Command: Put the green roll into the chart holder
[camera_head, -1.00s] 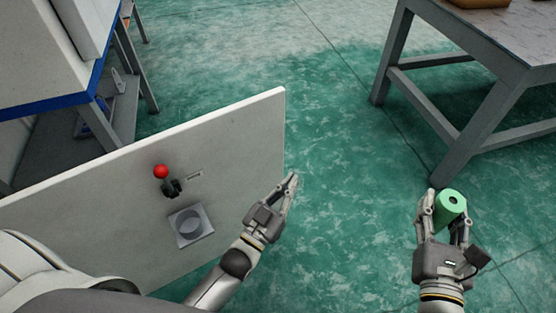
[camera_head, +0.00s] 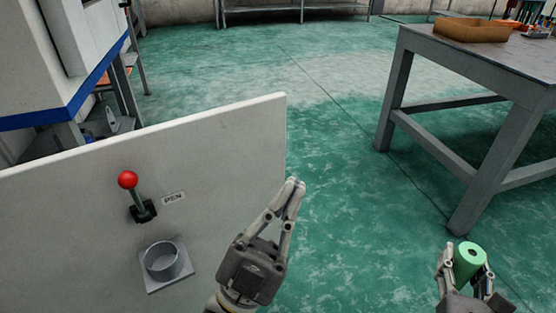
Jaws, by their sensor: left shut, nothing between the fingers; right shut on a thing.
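The green roll (camera_head: 469,262) is held upright at the lower right, its hollow end facing up. My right gripper (camera_head: 470,270) is shut on it, with a finger on each side. A grey round cup on a square plate is fixed to the white panel at the lower left; it looks like the chart holder (camera_head: 164,262), and it appears empty. My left gripper (camera_head: 294,187) is shut with nothing between its fingers. It stands to the right of the holder, near the panel's right edge.
The white panel (camera_head: 235,150) also carries a red-knobbed lever (camera_head: 133,195) and a small label (camera_head: 173,198). A grey table (camera_head: 470,62) with a brown tray (camera_head: 470,30) stands at the right. Open green floor (camera_head: 345,160) lies between panel and table.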

